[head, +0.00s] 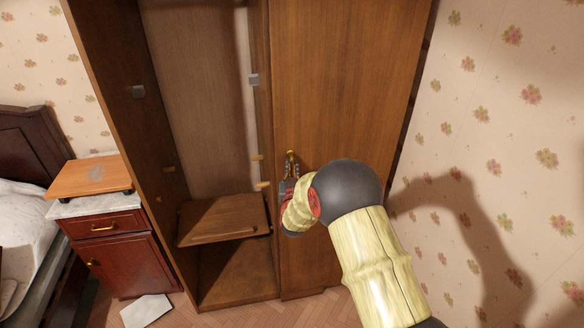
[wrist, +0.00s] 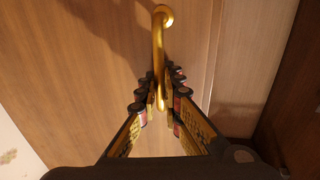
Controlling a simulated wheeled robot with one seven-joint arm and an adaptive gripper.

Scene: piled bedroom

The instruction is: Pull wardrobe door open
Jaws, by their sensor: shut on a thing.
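The brown wooden wardrobe (head: 110,110) stands ahead in the head view. Its left half is open, with a bare interior and a low shelf (head: 225,217). The right door (head: 345,85) covers the right half; I cannot tell whether it is slightly ajar. Its gold handle (head: 291,160) is near the door's left edge. In the wrist view the handle (wrist: 159,40) runs down between my fingers. My gripper (wrist: 160,95) is shut on the handle; in the head view my gripper (head: 290,190) is partly hidden by my own wrist.
A red-brown nightstand (head: 124,267) with a wooden board (head: 92,178) on top stands left of the wardrobe, beside a bed (head: 28,225). A pale flat piece (head: 146,310) lies on the floor. A flowered wall (head: 500,120) is close on the right.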

